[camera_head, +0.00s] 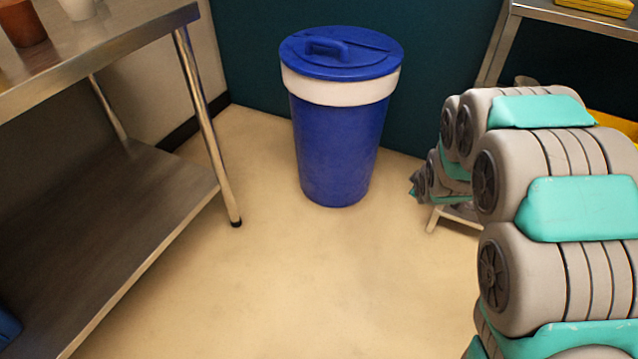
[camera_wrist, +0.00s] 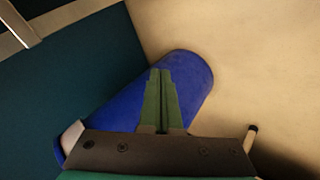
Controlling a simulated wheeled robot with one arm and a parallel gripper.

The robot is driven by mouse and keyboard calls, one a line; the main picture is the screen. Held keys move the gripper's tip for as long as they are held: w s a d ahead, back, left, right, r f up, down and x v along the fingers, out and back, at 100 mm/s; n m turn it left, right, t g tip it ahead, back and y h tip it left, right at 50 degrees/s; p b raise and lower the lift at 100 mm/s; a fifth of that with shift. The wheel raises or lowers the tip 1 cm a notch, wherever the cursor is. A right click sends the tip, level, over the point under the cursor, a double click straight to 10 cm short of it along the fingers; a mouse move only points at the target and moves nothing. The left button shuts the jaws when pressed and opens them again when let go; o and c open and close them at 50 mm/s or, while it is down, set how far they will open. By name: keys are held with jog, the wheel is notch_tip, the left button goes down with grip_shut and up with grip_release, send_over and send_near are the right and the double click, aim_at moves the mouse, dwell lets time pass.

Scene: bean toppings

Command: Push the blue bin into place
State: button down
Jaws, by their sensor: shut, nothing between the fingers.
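The blue bin (camera_head: 338,145) stands upright on the floor near the dark teal back wall. It has a blue lid (camera_head: 375,62) with a handle and a white band below the lid. The fingers overlap the side of the blue bin (camera_wrist: 195,75). I cannot tell whether they touch it.
A steel table (camera_head: 140,185) with a lower shelf stands at the left. Another metal table (camera_head: 560,14) stands at the back right, with a yellow item (camera_head: 597,6) on top. The floor (camera_head: 300,270) in front of the bin is clear. The teal wall (camera_head: 250,55) is close behind.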

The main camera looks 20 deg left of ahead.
jog(key=w+a+f+n+t+y+b, duration=0.1)
jog(key=w+a+f+n+t+y, duration=0.1)
jog(key=w+a+f+n, duration=0.4)
jog(key=s+a+f+n+t+y+b, duration=0.1)
jog(key=s+a+f+n+y, duration=0.25)
jog(key=a+f, duration=0.5)
jog(key=s+a+f+n+t+y+b, duration=0.25)
jog(key=s+a+f+y, duration=0.25)
jog(key=a, duration=0.7)
send_near(314, 171)
jog(key=s+a+x, duration=0.1)
jog(key=x, duration=0.3)
jog(key=shift+w+d+r+n+g, duration=0.1)
jog(key=shift+w+n+g, duration=0.1)
jog(key=shift+w, duration=0.25)
jog(key=shift+w+d+r+n+g, duration=0.1)
jog(key=shift+w+n+g, duration=0.1)
jog(key=shift+w, duration=0.25)
